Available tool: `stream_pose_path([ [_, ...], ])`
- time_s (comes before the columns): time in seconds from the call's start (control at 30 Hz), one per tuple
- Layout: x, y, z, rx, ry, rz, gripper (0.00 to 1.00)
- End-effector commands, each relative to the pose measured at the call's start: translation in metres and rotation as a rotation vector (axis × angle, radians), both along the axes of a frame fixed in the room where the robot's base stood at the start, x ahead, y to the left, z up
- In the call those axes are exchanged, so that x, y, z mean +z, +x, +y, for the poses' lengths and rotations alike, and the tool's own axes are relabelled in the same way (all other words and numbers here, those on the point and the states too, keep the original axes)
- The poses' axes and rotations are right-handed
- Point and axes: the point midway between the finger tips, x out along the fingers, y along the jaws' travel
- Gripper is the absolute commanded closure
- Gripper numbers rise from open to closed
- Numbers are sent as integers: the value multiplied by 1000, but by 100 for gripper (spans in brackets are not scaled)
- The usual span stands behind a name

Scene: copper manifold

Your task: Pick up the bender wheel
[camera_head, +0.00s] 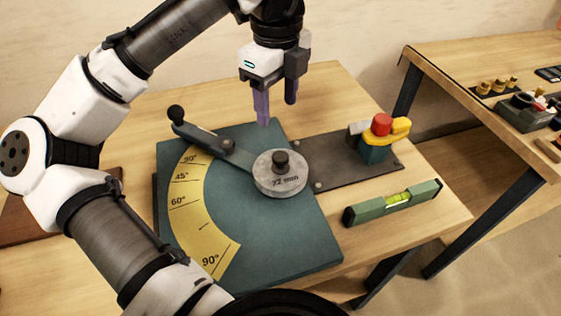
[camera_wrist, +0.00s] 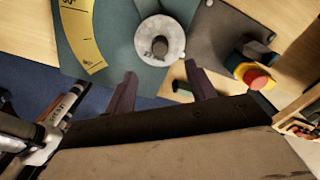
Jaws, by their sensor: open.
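The bender wheel (camera_head: 282,178) is a grey disc marked "72 mm" with a dark knob on top. It sits on the teal bender plate (camera_head: 290,240) beside the yellow angle scale (camera_head: 192,205). The wheel also shows at the top middle of the wrist view (camera_wrist: 160,41), with its knob facing the camera. My gripper (camera_head: 277,112) is open and empty, above and behind the wheel in the head view. Its two purple fingers (camera_wrist: 163,92) show apart in the wrist view, below the wheel in the picture. Nothing is between them and they do not touch the wheel.
A lever arm with a black ball (camera_head: 176,113) reaches from the wheel to the back left. A dark plate (camera_head: 345,175) to the right carries a clamp with a red knob (camera_head: 381,123). A green level (camera_head: 393,203) lies at right. A second table (camera_head: 480,60) holds fittings.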

Motion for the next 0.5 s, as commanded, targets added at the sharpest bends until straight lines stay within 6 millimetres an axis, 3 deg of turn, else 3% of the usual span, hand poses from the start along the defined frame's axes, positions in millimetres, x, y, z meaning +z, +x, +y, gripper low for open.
stream_pose_path([
  [0.23, -48, -1, -1, -1, -3, 3, 44],
  [0.5, -68, -1, -1, 0, 0, 0, 44],
])
